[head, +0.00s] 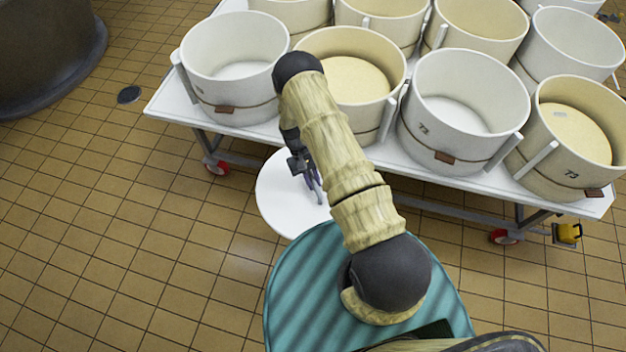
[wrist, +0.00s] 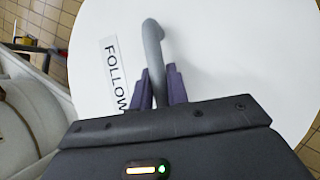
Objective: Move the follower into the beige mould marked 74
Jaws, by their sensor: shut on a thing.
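The follower (head: 277,205) is a white round disc with a grey bent handle (wrist: 153,40) and a label beginning "FOLLOW" (wrist: 112,75). My gripper (wrist: 160,80) is shut on the handle, with purple fingers either side of it. In the head view my gripper (head: 313,182) and the disc are in front of the trolley, left of my arm, and the disc looks clear of the floor. No number 74 can be read. Beige moulds show behind my arm (head: 385,72), its number hidden, at the right marked 73 (head: 570,115), and in the back row (head: 480,22).
The white trolley (head: 165,108) carries several moulds, with white ones at front left (head: 235,45) and marked 72 (head: 470,75). A dark vat (head: 45,45) stands far left. The tiled floor at left is free.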

